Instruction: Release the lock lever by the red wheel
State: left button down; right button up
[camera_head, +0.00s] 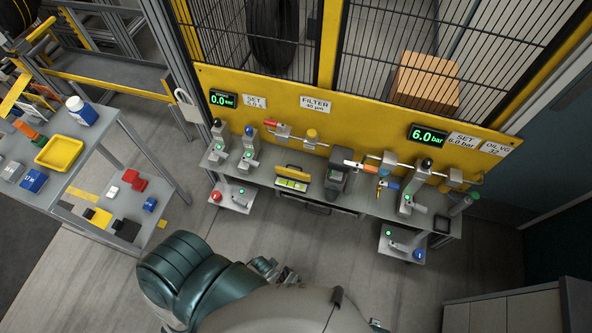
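A small red round part (216,197), which looks like the red wheel, sits at the left end of a low grey panel (236,207) under the bench's left end. A small grey lever-like part (240,202) lies beside it on the same panel, below a green light (241,191). It is too small to tell whether this lever is locked. Neither gripper can be made out. A large teal and grey part of my own body fills the bottom middle, with small dark metal parts at its upper edge that I cannot identify.
A grey bench (350,198) with clamps stands before a yellow panel (370,124) and mesh cage. A similar low panel (402,243) with a blue knob (419,254) is at right. A table with a yellow tray (59,153) stands left. Floor before the bench is clear.

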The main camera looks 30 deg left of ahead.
aim_at(239, 201)
jog(key=u, duration=1.8)
